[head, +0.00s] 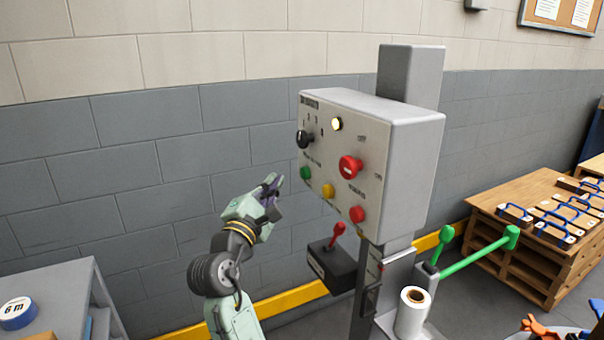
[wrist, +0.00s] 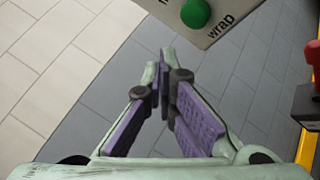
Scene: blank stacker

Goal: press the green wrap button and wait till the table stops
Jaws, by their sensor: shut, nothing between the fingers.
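The green wrap button (head: 306,173) is at the lower left of the grey control box's front panel (head: 330,150). In the wrist view the green button (wrist: 195,13) shows at the top, with "wrap" printed beside it. My gripper (head: 273,182) is shut and empty, to the left of the button in the head view. In the wrist view my gripper's fingertips (wrist: 160,58) are together, below and left of the button in the picture, with a gap between. The turning table is not clearly in view.
The panel also bears a yellow button (head: 327,190), a red button (head: 357,214), a red switch (head: 350,167), a black knob (head: 304,139) and a lit lamp (head: 337,124). A red lever on a black box (head: 332,262) sits below. A pallet stack (head: 540,225) stands right.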

